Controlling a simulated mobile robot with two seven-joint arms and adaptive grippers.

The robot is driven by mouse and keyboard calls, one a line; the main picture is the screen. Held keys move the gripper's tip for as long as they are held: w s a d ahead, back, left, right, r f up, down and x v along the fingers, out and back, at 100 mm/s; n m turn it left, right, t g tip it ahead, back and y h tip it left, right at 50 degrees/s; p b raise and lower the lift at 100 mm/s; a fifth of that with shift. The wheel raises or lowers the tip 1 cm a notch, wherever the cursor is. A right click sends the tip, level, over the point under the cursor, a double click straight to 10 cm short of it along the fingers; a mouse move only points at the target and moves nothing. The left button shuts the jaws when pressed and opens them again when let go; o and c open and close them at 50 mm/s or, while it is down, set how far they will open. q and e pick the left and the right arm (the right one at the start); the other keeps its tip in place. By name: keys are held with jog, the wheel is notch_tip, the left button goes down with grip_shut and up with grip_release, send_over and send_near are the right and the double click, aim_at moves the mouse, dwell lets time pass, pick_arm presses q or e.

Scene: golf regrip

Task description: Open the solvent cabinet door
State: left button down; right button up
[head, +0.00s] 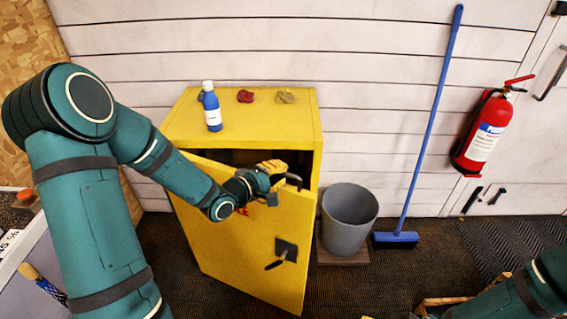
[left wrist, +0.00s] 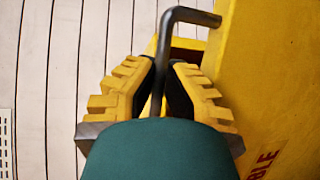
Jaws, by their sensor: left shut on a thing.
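The yellow solvent cabinet (head: 245,125) stands against the white plank wall. Its door (head: 225,255) is ajar, with a dark gap showing behind its top edge. A dark bent bar handle (head: 293,180) is at the door's top edge; it also shows in the left wrist view (left wrist: 185,14). My left gripper (head: 272,172) is shut on this bar, its yellow fingers on both sides of it in the left wrist view (left wrist: 160,85). A dark latch plate with a lever (head: 286,250) is lower on the door.
On the cabinet top are a blue-and-white bottle (head: 212,108), a red lump (head: 245,96) and a grey-brown lump (head: 285,97). A grey bin (head: 348,220) stands close to the cabinet's right. A blue broom (head: 430,130) and a fire extinguisher (head: 485,133) are further right.

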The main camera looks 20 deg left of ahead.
pick_arm(q)
jog(key=c, duration=1.3)
grip_release()
jog(key=shift+w, duration=0.1)
jog(key=v, duration=1.2)
